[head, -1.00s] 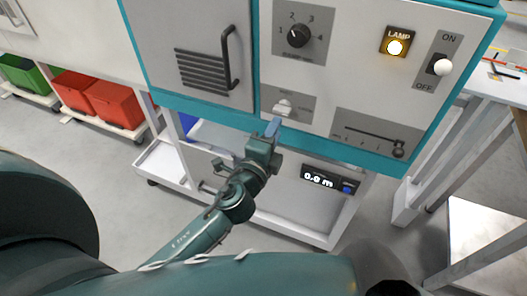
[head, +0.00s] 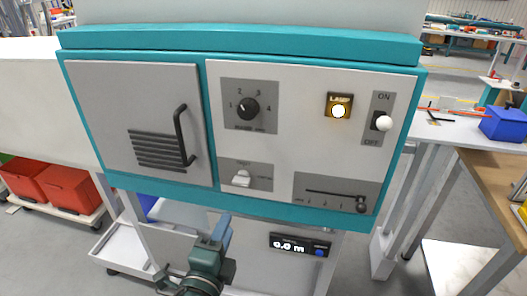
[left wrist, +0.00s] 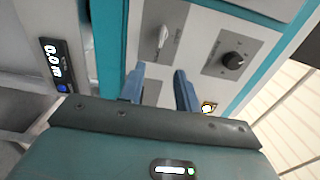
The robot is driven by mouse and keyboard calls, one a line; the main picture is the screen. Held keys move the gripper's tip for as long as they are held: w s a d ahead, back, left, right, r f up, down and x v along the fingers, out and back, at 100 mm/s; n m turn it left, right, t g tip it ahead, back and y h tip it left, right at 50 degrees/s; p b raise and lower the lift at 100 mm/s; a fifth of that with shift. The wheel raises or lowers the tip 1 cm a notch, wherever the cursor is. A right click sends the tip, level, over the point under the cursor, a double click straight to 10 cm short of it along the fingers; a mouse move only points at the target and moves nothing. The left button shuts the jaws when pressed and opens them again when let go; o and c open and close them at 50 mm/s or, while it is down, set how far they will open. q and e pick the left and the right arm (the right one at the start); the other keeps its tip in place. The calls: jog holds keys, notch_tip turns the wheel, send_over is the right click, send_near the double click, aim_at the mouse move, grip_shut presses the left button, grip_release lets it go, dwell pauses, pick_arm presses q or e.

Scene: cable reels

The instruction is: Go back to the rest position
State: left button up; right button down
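My left gripper (head: 222,232) is in the lower middle of the head view, in front of and below the teal and white control panel (head: 290,160). In the left wrist view its two blue fingers (left wrist: 160,88) stand apart with nothing between them. The panel carries a rotary knob (head: 248,108), a lit yellow lamp (head: 339,111), an ON/OFF switch (head: 382,122) with a white ball, a small white lever (head: 241,178) and a slider (head: 360,204). The fingers are apart from the lever in the left wrist view. My right gripper is not in view.
A display (head: 300,245) reading 0.0 m hangs below the panel. Red bins (head: 68,190) sit on a low cart at left. A side table (head: 455,132) at right holds a blue bin (head: 503,124). Grey floor shows between the stands.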

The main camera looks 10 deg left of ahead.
pick_arm(q)
jog(key=s+f+n+g+h, duration=0.1)
jog(key=s+f+n+g, duration=0.2)
jog(key=s+f+n, duration=0.2)
jog(key=s+d+f+n+g+h+p, duration=0.1)
jog(key=s+f+n+g, duration=0.3)
jog(key=f+n, duration=0.6)
jog(key=s+f, duration=0.1)
jog(key=s, duration=0.1)
jog(key=shift+s+f+n+h+p, duration=0.3)
jog(key=shift+f+h, duration=0.1)
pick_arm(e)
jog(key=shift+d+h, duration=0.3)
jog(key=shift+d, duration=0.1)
pick_arm(q)
jog(key=shift+d, duration=0.1)
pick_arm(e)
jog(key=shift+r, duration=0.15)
pick_arm(q)
jog(key=shift+c, duration=0.2)
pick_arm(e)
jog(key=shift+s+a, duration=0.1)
